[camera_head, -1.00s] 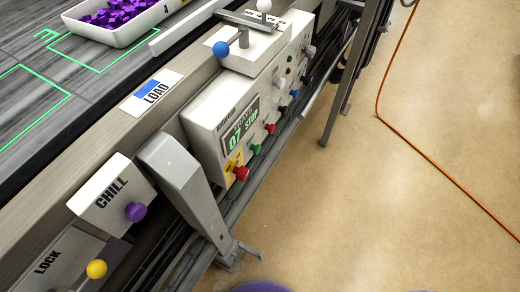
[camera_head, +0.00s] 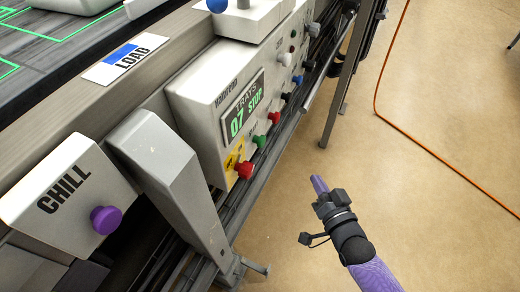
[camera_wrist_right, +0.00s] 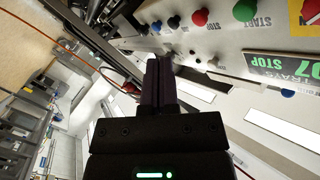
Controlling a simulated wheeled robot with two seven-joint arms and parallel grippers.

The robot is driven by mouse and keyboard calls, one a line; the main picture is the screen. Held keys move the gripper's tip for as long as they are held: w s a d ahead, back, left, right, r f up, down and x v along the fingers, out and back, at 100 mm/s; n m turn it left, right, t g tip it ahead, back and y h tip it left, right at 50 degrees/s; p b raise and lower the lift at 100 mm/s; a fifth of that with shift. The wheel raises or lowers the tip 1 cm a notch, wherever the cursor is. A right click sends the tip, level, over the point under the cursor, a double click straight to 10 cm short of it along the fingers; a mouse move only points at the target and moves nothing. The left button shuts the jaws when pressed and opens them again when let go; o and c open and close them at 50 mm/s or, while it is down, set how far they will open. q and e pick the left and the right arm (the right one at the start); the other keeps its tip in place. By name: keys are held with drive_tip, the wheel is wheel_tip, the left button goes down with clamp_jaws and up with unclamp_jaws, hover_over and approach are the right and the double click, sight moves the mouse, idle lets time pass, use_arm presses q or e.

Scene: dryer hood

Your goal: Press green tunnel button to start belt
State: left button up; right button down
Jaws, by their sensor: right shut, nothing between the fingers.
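The green button (camera_head: 260,141) sits on the front of the white control panel (camera_head: 205,110), between a large red mushroom button (camera_head: 245,170) on a yellow plate and a smaller red button (camera_head: 274,118). In the right wrist view, the green button (camera_wrist_right: 245,11) has a START label beside it. My right gripper (camera_head: 318,183) is shut and empty, over the floor to the right of and apart from the panel. In the right wrist view its dark fingers (camera_wrist_right: 160,75) are together below the button row. My left gripper is not in view.
A display (camera_head: 243,107) on the panel reads TRAYS 07 STOP. Black and blue knobs continue along the row. A CHILL box (camera_head: 60,190) with a purple knob (camera_head: 105,219) and a grey bracket (camera_head: 165,175) stand at left. An orange cable (camera_head: 420,135) lies on open floor.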

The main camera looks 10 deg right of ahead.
sight(262, 142)
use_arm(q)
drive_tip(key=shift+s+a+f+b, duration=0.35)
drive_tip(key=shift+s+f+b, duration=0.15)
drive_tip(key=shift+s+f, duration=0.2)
use_arm(e)
drive_tip(key=r, duration=0.1)
drive_tip(key=w+r+t, duration=0.1)
drive_tip(key=r, duration=0.1)
drive_tip(key=w+a+r+t+y, duration=0.1)
drive_tip(key=shift+r+m, duration=0.4)
use_arm(q)
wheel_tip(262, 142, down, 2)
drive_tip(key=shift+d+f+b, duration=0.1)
drive_tip(key=shift+b, duration=0.95)
use_arm(e)
drive_tip(key=w+a, duration=0.4)
drive_tip(key=a, duration=0.3)
drive_tip(key=shift+w+a, duration=0.2)
drive_tip(key=shift+w, duration=0.2)
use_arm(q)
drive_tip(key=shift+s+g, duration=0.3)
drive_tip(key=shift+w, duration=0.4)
